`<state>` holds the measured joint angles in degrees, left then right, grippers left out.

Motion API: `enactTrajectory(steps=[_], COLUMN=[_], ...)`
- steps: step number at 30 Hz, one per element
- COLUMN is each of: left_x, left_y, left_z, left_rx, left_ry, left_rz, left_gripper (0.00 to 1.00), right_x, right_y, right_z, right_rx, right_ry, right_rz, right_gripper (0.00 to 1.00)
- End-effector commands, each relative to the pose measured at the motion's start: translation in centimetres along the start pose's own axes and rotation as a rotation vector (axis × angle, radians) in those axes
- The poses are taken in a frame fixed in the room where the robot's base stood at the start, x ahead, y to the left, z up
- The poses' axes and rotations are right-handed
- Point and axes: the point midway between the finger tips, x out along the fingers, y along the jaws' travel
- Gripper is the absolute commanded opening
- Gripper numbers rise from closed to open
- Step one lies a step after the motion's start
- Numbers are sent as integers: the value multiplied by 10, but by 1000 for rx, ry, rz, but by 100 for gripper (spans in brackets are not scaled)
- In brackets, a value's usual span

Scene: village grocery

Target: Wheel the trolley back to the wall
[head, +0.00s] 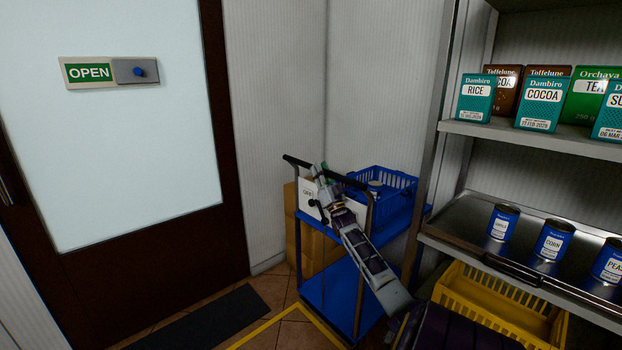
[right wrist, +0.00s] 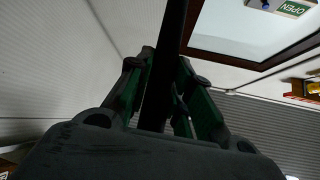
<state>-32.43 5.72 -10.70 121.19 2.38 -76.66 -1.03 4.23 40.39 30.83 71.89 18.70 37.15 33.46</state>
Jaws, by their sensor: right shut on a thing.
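The blue trolley (head: 330,291) stands in the corner by the light panelled wall (head: 372,85), to the left of the shelving. Its dark push handle (head: 299,162) faces me. My right gripper (head: 318,172) is shut on the handle bar, and the arm reaches in from the lower right. In the right wrist view the dark handle bar (right wrist: 165,75) runs between the green-lined fingers of the gripper (right wrist: 163,85). On the trolley's top deck are a blue basket (head: 395,190) and a white labelled box, partly hidden by the gripper. My left gripper is not in view.
A cardboard box (head: 308,245) stands behind the trolley's left side. Shelving (head: 520,140) with cartons and cans is close on the right, with a yellow crate (head: 495,300) low down. A yellow floor line (head: 265,331) and dark mat (head: 205,322) lie before the door.

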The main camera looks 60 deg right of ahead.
Motion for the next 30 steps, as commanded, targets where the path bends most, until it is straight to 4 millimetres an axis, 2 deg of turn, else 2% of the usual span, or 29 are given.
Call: enactTrajectory(steps=[3,7,20,21,25,30], left_x=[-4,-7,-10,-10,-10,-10], left_y=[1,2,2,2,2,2], left_z=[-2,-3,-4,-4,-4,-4], left_rx=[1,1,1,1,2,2], left_ry=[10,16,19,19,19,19], left_rz=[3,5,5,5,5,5], left_gripper=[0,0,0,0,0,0], right_x=[1,2,4,4,4,3], right_y=[13,20,25,25,24,23], right_z=[-1,-3,-5,-5,-4,-4], right_rx=[-1,-1,-1,-1,-1,0], right_ry=[1,1,1,1,1,0], right_rz=[1,0,4,4,3,1], right_gripper=[0,0,0,26,42,43])
